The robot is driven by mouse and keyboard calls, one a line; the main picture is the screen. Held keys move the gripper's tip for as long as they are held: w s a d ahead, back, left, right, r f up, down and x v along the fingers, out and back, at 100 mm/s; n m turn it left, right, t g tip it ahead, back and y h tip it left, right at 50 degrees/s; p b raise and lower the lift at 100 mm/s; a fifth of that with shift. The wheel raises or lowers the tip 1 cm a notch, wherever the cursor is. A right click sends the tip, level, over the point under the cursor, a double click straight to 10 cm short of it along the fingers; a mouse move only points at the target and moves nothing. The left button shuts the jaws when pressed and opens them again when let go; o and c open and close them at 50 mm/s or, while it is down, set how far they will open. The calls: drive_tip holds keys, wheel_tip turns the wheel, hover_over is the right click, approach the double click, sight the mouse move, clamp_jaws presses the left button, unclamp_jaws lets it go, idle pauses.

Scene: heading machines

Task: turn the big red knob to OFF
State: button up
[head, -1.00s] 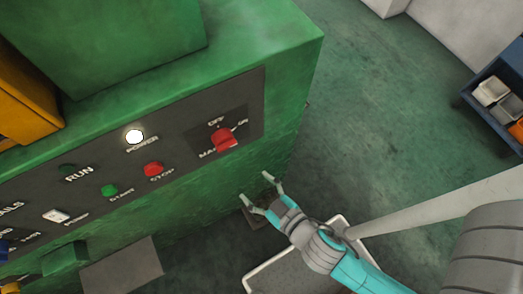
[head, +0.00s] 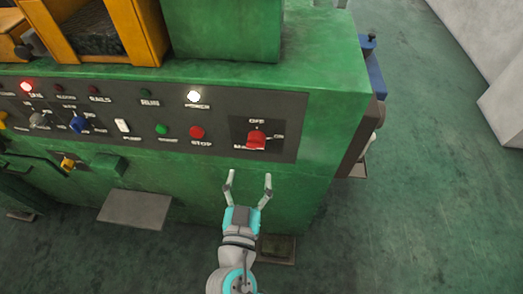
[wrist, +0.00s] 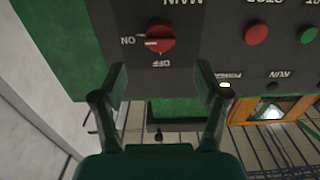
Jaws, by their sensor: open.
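The big red knob (head: 257,140) is on a dark square plate at the right end of the control panel (head: 218,127). OFF is printed above it and ON to its right. In the wrist view the picture is upside down, and the knob (wrist: 162,38) has a pale mark pointing left toward ON. My gripper (head: 249,178) is open and empty, just below the knob in the head view. In the wrist view my gripper (wrist: 160,78) has its two fingers apart on either side below the knob, not touching it.
A red STOP button (head: 197,132) and a green START button (head: 161,129) sit left of the knob. A lit white POWER lamp (head: 193,96) and a lit red lamp (head: 26,86) show. A grey plate (head: 135,209) juts out at lower left. The floor at right (head: 430,200) is clear.

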sight(255, 143)
drive_tip(key=w, duration=1)
drive_tip(key=shift+w+d, duration=0.15)
drive_tip(key=c, duration=1.2)
